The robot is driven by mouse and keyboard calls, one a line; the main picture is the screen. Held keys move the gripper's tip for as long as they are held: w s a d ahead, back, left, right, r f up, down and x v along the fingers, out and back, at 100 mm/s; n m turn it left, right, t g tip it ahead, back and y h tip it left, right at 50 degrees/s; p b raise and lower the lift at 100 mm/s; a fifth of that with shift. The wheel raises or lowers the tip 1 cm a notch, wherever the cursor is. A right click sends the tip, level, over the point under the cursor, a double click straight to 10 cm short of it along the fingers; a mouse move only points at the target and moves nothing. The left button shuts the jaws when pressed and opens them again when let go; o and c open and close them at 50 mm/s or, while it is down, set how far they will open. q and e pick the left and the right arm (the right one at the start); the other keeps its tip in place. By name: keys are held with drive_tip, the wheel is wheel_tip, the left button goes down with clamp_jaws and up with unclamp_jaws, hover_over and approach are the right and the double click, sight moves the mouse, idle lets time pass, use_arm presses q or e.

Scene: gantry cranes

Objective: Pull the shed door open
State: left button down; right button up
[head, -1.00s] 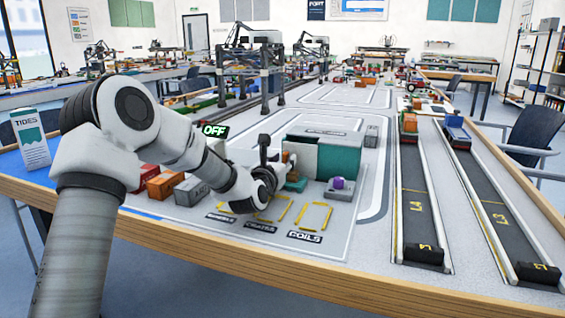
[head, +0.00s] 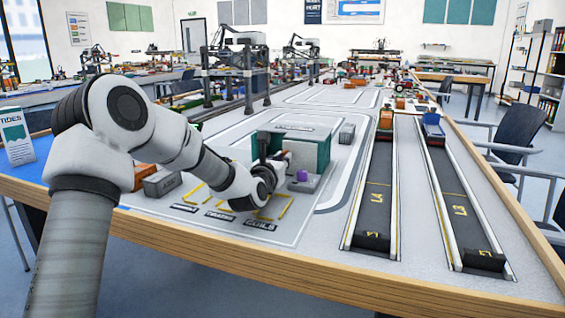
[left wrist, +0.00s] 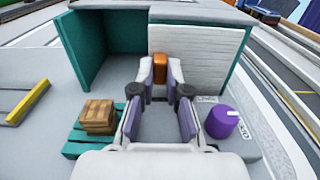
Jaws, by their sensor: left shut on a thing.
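The shed (head: 312,150) has teal walls and a grey roof and stands on the mat ahead of my left arm. In the left wrist view, its white slatted door (left wrist: 205,62) covers the right part of the front. The left part is open and shows the teal interior (left wrist: 112,50). My left gripper (left wrist: 160,85) is shut on the orange door handle (left wrist: 160,66), near the door's left edge. In the head view the left gripper (head: 274,162) is at the shed front and partly hides it. My right gripper is not in view.
A brown crate (left wrist: 98,116) on a teal pallet (left wrist: 75,150) stands left of the gripper. A purple coil (left wrist: 221,121) stands close on its right. Two conveyor lanes (head: 373,195) run along the table's right side.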

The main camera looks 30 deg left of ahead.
use_arm(q)
drive_tip(key=shift+a, duration=0.2)
drive_tip(key=c, duration=1.2)
unclamp_jaws()
drive_tip(key=shift+d, duration=0.1)
drive_tip(key=shift+o, duration=0.2)
drive_tip(key=v, duration=1.2)
drive_tip(key=shift+s+f, duration=0.1)
